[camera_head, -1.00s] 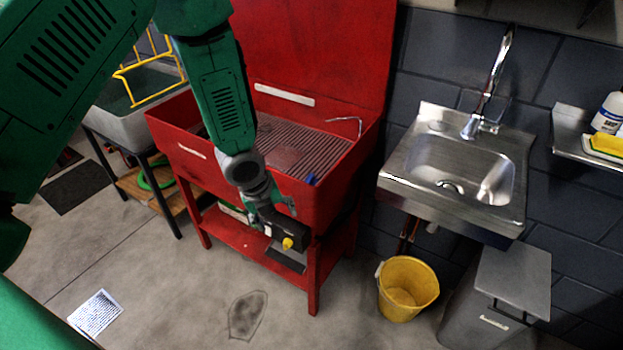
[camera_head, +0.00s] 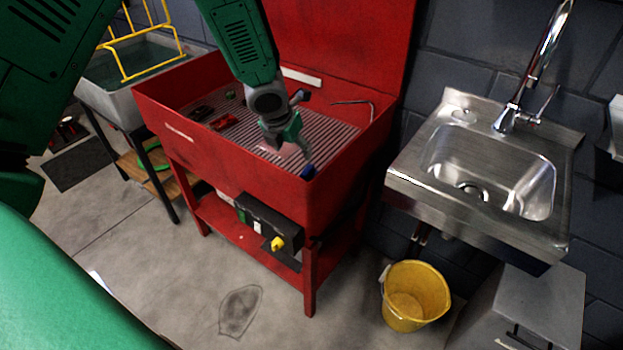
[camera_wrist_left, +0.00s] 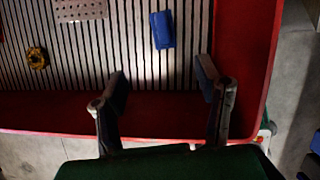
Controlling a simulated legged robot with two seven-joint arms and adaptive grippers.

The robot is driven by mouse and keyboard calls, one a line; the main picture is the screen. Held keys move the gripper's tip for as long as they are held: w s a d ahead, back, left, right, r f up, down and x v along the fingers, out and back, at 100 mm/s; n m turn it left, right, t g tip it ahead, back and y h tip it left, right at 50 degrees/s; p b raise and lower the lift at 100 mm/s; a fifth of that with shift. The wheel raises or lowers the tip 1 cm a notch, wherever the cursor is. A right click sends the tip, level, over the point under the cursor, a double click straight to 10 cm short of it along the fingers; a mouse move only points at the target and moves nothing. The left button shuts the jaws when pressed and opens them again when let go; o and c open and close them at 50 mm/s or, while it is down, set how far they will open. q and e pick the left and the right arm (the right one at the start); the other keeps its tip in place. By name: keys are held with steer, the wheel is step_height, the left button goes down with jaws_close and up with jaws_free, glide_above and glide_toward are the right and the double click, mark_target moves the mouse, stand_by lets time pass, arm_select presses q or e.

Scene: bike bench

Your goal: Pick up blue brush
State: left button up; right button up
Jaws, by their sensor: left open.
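A small blue object, which I take for the blue brush (camera_head: 308,171), shows at the front right of the red wash basin (camera_head: 215,155). In the left wrist view the blue brush (camera_wrist_left: 162,30) lies on the striped grate, straight beyond the gap between my fingers. My left gripper (camera_head: 296,147) is over the front right part of the basin, close to the brush in the head view. In the wrist view my left gripper (camera_wrist_left: 162,80) is open with nothing between its fingertips, which are apart from the brush. Fine detail of the brush is hard to make out.
The basin's front wall (camera_wrist_left: 60,112) runs beneath my fingers in the wrist view. A yellow ring (camera_wrist_left: 37,58) and a perforated plate (camera_wrist_left: 80,10) lie on the grate. A steel sink (camera_head: 485,170) and a yellow bucket (camera_head: 415,295) stand to the right.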

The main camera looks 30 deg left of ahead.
mark_target(306, 170)
arm_select(q)
steer(key=x, duration=0.3)
steer(key=b+x, duration=0.1)
steer(key=x, duration=0.5)
steer(key=shift+w+d+b, duration=0.2)
steer(key=shift+d+b, duration=0.05)
steer(key=shift+b, duration=0.05)
steer(key=shift+w+a+f, duration=0.15)
steer(key=shift+w+f, duration=0.05)
steer(key=shift+f, duration=0.2)
steer(key=x, duration=0.2)
steer(key=b+x, duration=0.1)
steer(key=x, duration=0.1)
steer(key=shift+w+d+f, duration=0.15)
steer(key=shift+w+d, duration=0.05)
steer(key=shift+w, duration=0.15)
steer(key=shift+a, duration=0.1)
steer(key=c, duration=1.2)
